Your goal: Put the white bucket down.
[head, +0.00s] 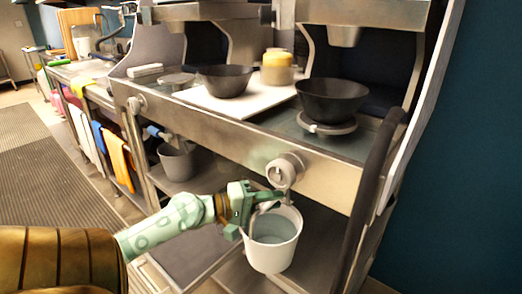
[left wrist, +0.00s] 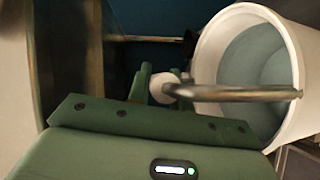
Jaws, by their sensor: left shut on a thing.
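The white bucket (head: 272,250) hangs in front of the steel stand, below a round knob, in the head view. It is upright or nearly so there, with its open mouth and greyish inside showing. My left gripper (head: 256,199) is at the bucket's upper left rim and is shut on its handle. In the left wrist view the bucket (left wrist: 305,75) is at the right, and its metal handle (left wrist: 240,93) runs across to my left gripper (left wrist: 158,88). Whether the bucket's bottom touches anything cannot be told. My right gripper is not in view.
The steel stand (head: 235,135) holds two black bowls (head: 333,98) (head: 225,80), a white board (head: 240,104) and a yellowish jar (head: 277,68). A grey bucket (head: 176,162) is on its lower shelf at left. A round knob (head: 284,170) juts out above the white bucket. Open floor (head: 40,165) lies at left.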

